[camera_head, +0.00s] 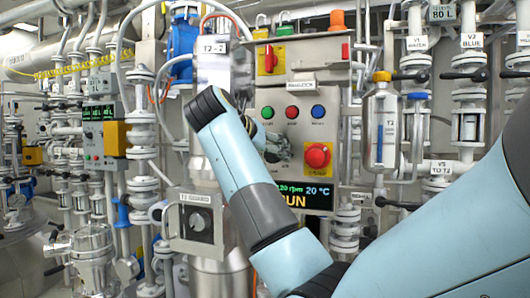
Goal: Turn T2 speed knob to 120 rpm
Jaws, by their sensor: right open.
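The T2 control panel (335,120) stands in the middle of the head view. It has green, red and blue buttons in a row and a red emergency button (317,156) on a yellow plate. Below, a display (300,195) reads "120 rpm" and "20 °C", with "RUN" partly hidden by my arm. My right gripper (279,148) is at the panel's left part, below the green button and left of the emergency button. It is open. The speed knob cannot be made out; the gripper and wrist cover that spot. I cannot tell whether the fingers touch it. My left gripper is not in view.
A switch box with a red handle on yellow (270,59) is above. Valves and pipes (467,90) crowd the right, with more pipework and a small display unit (100,135) at left.

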